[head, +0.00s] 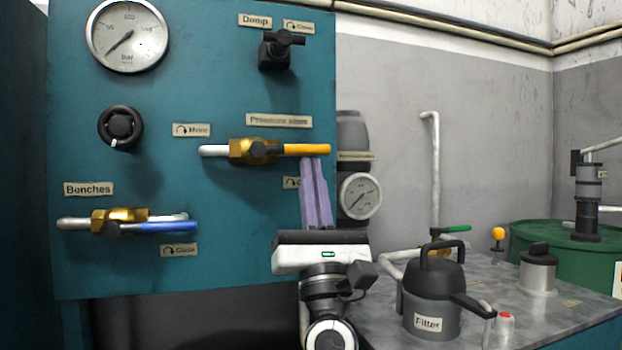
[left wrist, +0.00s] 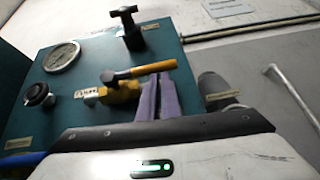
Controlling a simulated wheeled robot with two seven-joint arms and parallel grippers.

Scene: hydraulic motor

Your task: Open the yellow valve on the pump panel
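The yellow valve lever (head: 305,150) lies horizontal, pointing right, from a brass valve body (head: 252,151) on the teal pump panel (head: 200,80). It also shows in the left wrist view (left wrist: 152,69). My left gripper (head: 315,165) is just below the lever's outer half, with its purple fingers pointing up. The fingers are side by side with almost no gap, and the lever is not between them. In the left wrist view the fingertips (left wrist: 160,78) are right at the lever's lower edge; I cannot tell whether they touch it. My right gripper is not in view.
A blue lever (head: 165,227) sits lower left on the panel. A black knob (head: 120,127), a black dump valve (head: 280,48) and a gauge (head: 128,35) are also on it. Right of my gripper are a small gauge (head: 360,196) and a filter pot (head: 433,290) on a metal top.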

